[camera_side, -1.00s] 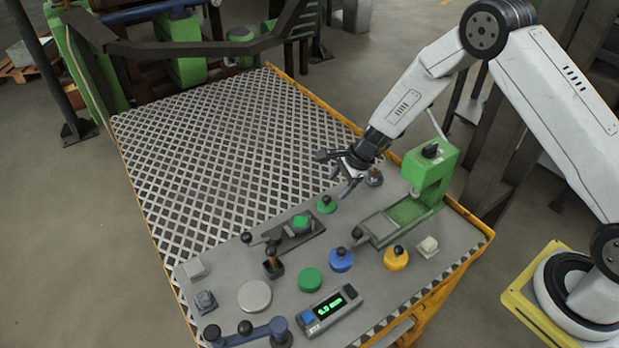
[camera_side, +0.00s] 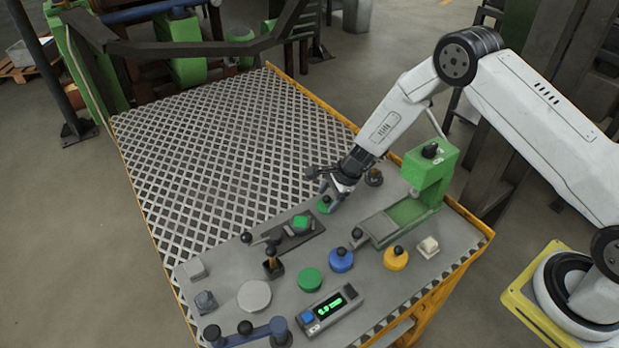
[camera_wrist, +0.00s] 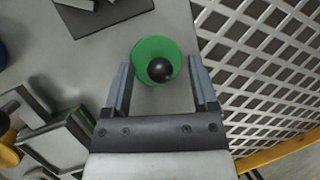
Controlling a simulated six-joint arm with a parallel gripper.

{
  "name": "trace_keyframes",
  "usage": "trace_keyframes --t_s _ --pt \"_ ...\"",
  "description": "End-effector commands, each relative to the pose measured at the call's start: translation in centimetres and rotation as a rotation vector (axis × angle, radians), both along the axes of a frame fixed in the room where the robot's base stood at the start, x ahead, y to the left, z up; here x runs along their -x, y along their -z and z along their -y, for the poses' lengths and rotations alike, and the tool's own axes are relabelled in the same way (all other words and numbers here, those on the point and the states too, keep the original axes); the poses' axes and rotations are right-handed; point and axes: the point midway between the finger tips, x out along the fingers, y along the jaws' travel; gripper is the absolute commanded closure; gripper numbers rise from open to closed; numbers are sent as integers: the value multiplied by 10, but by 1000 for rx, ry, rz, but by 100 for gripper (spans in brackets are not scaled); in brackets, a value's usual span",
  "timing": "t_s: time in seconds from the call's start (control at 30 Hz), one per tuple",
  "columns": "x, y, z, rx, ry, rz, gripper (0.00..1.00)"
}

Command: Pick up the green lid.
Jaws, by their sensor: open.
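The green lid (camera_wrist: 146,48) is a round green disc with a black ball knob (camera_wrist: 160,69). In the wrist view it lies on the grey plate just beyond and between the fingertips of my gripper (camera_wrist: 160,75), with a finger to each side. The gripper is open and nothing is clamped in it. In the side view the lid (camera_side: 323,206) shows at the plate's far edge, partly hidden by my gripper (camera_side: 331,192), which is low over it. I cannot tell whether a finger touches the lid.
A green press-like stand (camera_side: 430,170) is close on the right. A blue lid (camera_side: 341,261), a yellow lid (camera_side: 396,259) and a green disc (camera_side: 310,279) lie nearer the front. The metal grating (camera_side: 220,160) is clear.

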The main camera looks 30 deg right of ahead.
Motion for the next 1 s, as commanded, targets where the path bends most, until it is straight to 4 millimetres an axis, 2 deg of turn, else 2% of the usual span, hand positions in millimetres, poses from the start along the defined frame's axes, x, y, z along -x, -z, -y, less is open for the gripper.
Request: trace_keyframes --t_s 0.57,0.67,0.8,1.0 --pt "-1 3 -1 0 -1 0 25" --pt "-1 3 -1 0 -1 0 53" --pt "-1 3 -1 0 -1 0 98" --pt "-1 2 -1 0 -1 0 100"
